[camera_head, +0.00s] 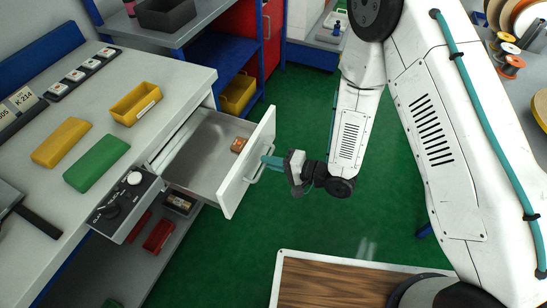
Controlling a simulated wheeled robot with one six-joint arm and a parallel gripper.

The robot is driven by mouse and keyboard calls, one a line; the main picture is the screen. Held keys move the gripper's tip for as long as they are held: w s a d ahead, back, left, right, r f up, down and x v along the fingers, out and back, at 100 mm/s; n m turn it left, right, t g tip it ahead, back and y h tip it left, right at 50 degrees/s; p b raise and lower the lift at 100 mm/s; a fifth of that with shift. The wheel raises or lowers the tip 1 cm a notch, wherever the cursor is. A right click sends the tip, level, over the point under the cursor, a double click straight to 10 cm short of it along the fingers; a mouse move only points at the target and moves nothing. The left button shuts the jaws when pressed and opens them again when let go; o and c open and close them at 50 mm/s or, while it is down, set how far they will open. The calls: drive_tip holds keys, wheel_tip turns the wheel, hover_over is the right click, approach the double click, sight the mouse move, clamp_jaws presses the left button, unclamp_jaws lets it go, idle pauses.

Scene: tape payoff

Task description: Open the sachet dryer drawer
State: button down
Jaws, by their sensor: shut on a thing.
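The drawer (233,187) is white with a grey metal inside, set under the bench top, and it stands pulled well out toward the right. My gripper (268,163) comes from the right with teal fingers and is shut on the handle (256,177), a pale bar on the outside of the drawer front. The fingers hide part of the handle.
A shelf with red bins (158,236) lies below. Green floor is clear right of the drawer; a wood-topped surface (330,285) is at the bottom.

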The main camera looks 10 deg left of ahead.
drive_tip(key=shift+s, duration=0.3)
drive_tip(key=c, duration=1.5)
unclamp_jaws()
drive_tip(key=shift+a, duration=0.1)
drive_tip(key=shift+w, duration=0.1)
drive_tip(key=shift+d, duration=0.2)
drive_tip(key=v, duration=0.7)
drive_tip(key=shift+d, duration=0.25)
drive_tip(key=shift+r, duration=0.1)
